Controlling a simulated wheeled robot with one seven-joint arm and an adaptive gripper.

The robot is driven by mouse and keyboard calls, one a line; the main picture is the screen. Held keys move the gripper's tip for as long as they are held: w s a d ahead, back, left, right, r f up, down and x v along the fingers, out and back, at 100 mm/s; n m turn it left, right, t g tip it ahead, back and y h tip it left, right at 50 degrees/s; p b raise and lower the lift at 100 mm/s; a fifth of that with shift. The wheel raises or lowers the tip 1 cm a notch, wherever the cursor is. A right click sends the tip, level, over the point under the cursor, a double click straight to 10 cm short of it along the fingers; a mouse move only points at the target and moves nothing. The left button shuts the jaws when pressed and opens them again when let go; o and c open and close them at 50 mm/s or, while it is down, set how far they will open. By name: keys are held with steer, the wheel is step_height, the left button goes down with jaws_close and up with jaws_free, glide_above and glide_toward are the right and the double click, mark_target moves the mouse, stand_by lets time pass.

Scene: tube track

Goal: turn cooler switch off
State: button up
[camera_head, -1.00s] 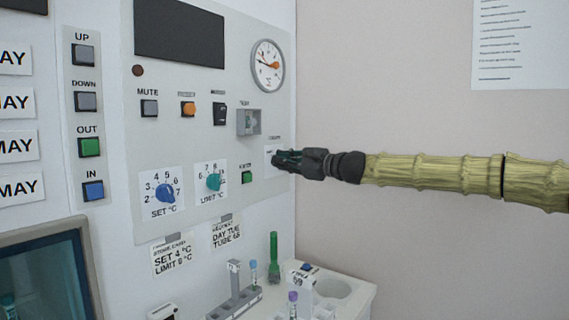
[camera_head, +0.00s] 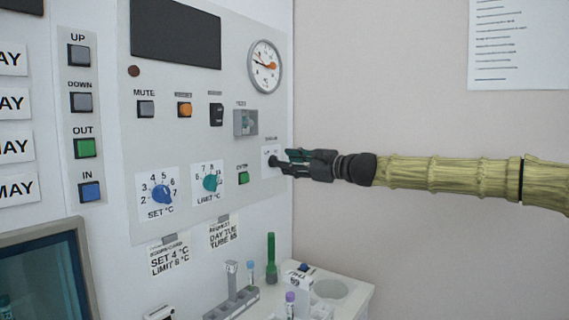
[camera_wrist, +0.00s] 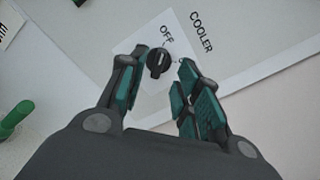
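The cooler switch is a small black rotary knob (camera_wrist: 157,63) on a white label plate, under the words OFF and COOLER in the wrist view. A pale line on its face appears to point towards OFF. In the head view the knob (camera_head: 273,160) sits at the panel's right edge. My gripper (camera_wrist: 162,68) is open, with one finger on each side of the knob and gaps showing between them. In the head view my gripper (camera_head: 287,162) is just right of the knob, its fingers apart and pointing at the panel.
The grey panel (camera_head: 190,130) also holds a gauge (camera_head: 265,67), a blue dial (camera_head: 162,194), a teal dial (camera_head: 211,183) and a green button (camera_head: 243,178) near the cooler switch. Below stands a white ledge with a tube rack (camera_head: 235,300). Free room lies along the wall at right.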

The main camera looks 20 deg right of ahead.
steer(key=v, duration=0.8)
steer(key=shift+s+d, duration=0.2)
steer(key=shift+s, duration=0.05)
stand_by(0.4)
